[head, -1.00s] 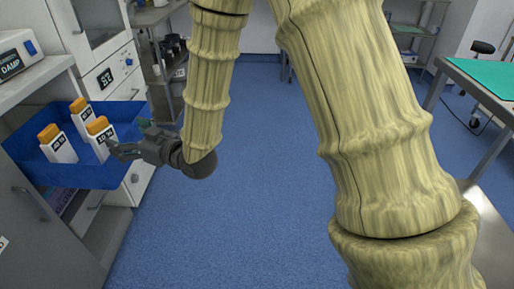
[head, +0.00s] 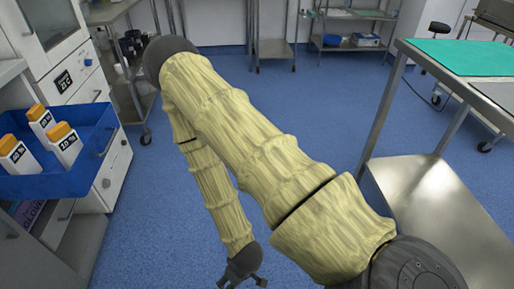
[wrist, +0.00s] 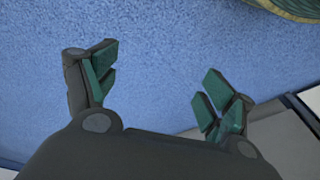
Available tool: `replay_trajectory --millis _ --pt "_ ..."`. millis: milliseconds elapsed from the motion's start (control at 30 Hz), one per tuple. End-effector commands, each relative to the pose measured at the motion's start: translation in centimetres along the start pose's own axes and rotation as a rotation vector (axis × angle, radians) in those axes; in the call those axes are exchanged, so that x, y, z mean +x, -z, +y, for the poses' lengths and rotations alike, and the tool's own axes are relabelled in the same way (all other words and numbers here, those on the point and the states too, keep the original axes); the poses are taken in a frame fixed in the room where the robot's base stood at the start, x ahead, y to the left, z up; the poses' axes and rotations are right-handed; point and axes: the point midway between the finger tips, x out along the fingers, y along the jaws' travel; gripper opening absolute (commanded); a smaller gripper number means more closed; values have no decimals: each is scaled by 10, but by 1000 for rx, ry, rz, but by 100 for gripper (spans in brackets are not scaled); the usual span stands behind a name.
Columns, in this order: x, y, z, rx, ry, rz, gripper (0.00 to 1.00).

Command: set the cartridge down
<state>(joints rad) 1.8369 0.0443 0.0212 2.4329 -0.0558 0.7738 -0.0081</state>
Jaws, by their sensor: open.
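Three white cartridges with orange caps stand in a blue bin (head: 60,185) at the left of the head view. One cartridge (head: 16,158) is at the left, one (head: 41,124) farther back, and one (head: 66,148) at the right. Their lower parts are hidden by the bin wall. My gripper (head: 261,281) is low at the bottom of the head view, well to the right of the bin. In the wrist view my gripper (wrist: 157,85) has its green-padded fingers spread, with only blue floor between them. It holds nothing.
A steel table (head: 478,92) with a green mat (head: 468,58) and a lower shelf (head: 425,200) stands at the right. A white drawer cabinet (head: 112,165) is beside the bin. Shelving (head: 350,45) stands at the back. Blue floor (head: 310,110) is clear between them.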

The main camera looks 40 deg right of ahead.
Motion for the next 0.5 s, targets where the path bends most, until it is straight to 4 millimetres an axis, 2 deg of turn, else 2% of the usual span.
replay_trajectory --millis 33,100,200,300,500 --pt "3 -23 6 14 -17 -51 83" --pt "5 -47 12 30 -35 -107 83" --pt "6 -69 17 45 -52 -157 83" --pt "7 -78 20 51 -59 -178 83" --pt "7 -79 20 52 -60 -180 83"
